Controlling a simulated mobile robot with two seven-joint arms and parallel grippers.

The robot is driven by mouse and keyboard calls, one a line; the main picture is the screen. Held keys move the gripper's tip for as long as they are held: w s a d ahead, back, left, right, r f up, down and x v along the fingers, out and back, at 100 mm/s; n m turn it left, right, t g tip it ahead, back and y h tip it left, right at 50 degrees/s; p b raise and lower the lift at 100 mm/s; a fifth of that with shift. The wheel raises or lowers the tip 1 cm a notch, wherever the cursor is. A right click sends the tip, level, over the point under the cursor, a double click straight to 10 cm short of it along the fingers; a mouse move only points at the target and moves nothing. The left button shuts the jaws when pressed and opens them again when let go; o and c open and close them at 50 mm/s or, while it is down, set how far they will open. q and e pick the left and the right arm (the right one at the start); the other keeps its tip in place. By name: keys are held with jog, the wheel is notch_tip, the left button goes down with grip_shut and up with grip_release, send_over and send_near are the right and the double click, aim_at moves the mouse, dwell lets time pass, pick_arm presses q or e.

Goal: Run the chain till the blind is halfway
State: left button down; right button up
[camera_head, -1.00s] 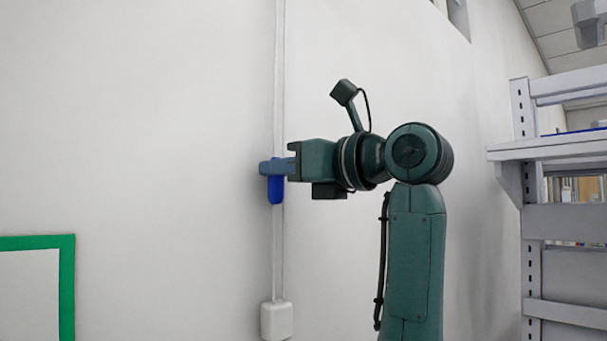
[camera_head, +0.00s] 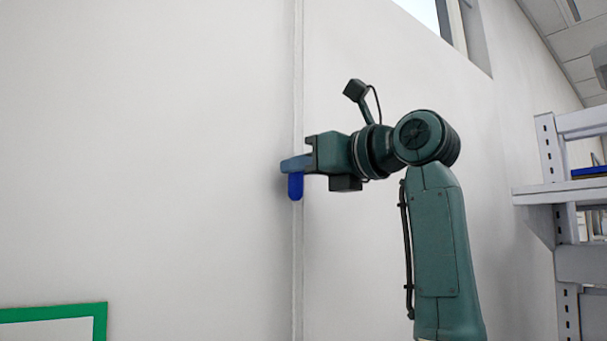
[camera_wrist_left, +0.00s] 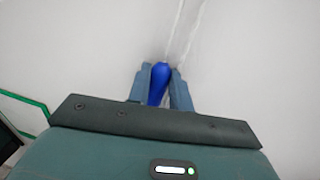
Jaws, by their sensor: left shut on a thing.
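My left gripper (camera_head: 290,165) is shut on a blue grip piece (camera_head: 296,187) that hangs at the pale vertical chain (camera_head: 298,260) along the wall. In the left wrist view, the blue piece (camera_wrist_left: 158,83) sits between the two grey-blue fingers (camera_wrist_left: 160,88). Two pale strands (camera_wrist_left: 184,35) run up the wall beyond it. The fingers hide the upper part of the blue piece in the head view. The blind itself cannot be made out. My right gripper is not in view.
A high window (camera_head: 426,12) shows at the top. A grey metal shelf rack (camera_head: 550,185) stands at the right, beyond my arm. A green-framed panel (camera_head: 60,314) is at the lower left.

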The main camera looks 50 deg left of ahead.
pick_arm(q)
jog(key=c, duration=1.2)
grip_release()
jog(key=shift+c, duration=0.2)
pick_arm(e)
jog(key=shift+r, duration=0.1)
pick_arm(q)
jog(key=w+d+b, duration=0.1)
jog(key=d, duration=1.2)
jog(key=shift+b, duration=0.4)
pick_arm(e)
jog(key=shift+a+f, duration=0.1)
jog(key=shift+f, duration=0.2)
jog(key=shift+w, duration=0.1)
